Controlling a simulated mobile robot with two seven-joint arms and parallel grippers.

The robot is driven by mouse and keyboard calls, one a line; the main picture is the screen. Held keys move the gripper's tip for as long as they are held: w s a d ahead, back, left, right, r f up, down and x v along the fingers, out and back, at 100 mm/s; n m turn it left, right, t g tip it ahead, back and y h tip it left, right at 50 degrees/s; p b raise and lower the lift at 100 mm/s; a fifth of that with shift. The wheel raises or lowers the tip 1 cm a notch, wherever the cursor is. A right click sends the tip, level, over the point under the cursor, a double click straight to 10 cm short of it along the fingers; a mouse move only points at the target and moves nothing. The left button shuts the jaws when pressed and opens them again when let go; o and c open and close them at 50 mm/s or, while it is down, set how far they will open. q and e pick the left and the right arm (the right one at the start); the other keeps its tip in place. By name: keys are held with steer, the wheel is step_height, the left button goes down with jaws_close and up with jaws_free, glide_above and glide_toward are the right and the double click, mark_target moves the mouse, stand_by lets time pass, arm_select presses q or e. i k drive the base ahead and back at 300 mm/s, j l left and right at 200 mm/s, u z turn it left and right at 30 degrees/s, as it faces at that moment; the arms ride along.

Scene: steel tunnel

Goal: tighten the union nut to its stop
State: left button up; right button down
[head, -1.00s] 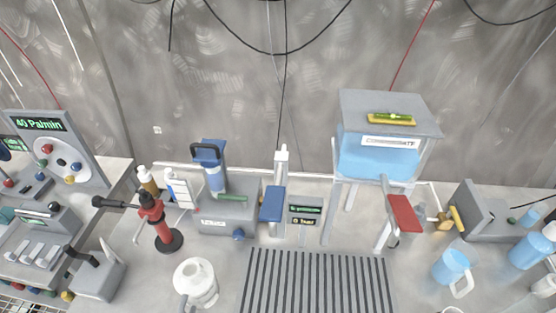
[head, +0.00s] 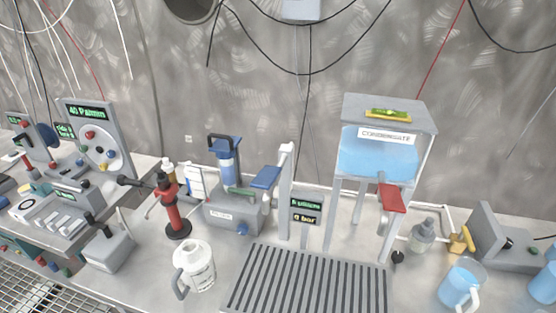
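Neither of my grippers is in the head view. I cannot pick out a union nut for certain. A small brass-coloured fitting (head: 461,241) sits at the right, against a grey block-shaped unit (head: 497,243). It is too small to tell whether it has a nut or how far any thread is engaged. A raised tank (head: 376,152) with blue liquid stands on legs left of it, with a red paddle lever (head: 392,198) in front.
A slotted drain grate (head: 308,282) lies at the front centre. A white jug (head: 194,267), a red stand (head: 171,208) and a grey pump unit (head: 232,214) are left of it. A blue-filled jug (head: 460,285) stands front right. A control panel (head: 95,140) is far left.

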mark_target(273, 204)
steer(key=i+j+z, duration=0.1)
steer(key=j+z, duration=0.35)
steer(key=i+j+z, duration=0.1)
steer(key=j+z, duration=0.15)
steer(key=z, duration=0.15)
steer(key=j+z, duration=0.7)
steer(key=z, duration=0.15)
steer(key=k+j+z, duration=0.15)
steer(key=j+z, duration=0.15)
steer(key=z, duration=0.15)
